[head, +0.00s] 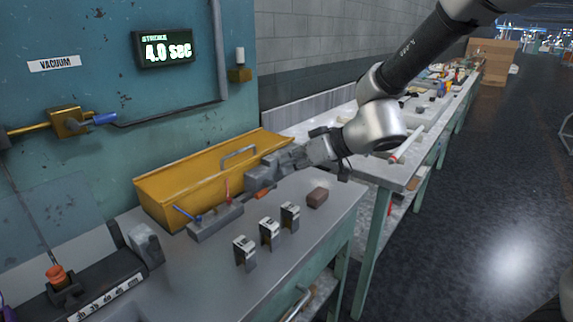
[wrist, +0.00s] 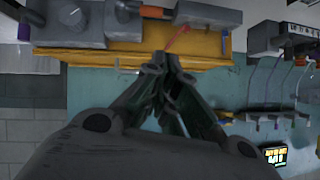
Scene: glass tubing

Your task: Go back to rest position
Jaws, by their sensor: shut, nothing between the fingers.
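My gripper (head: 250,184) is at the end of my arm, which reaches in from the upper right in the head view. It is above the back of the grey bench, close to the yellow box and the small tool rack (head: 215,222); I cannot tell whether it touches either. In the wrist view the fingers of my gripper (wrist: 168,62) come together at the tips, with nothing held between them. The yellow box (head: 165,193) lies along the wall; it also shows behind the fingertips in the wrist view (wrist: 85,53).
Three small metal brackets (head: 269,232) and a brown block (head: 317,197) stand on the bench (head: 215,275). A black device (head: 105,288) is at its left end. A teal wall panel with a lit display (head: 166,49) rises behind. A long cluttered table (head: 425,150) runs right; the floor (head: 490,200) beyond is open.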

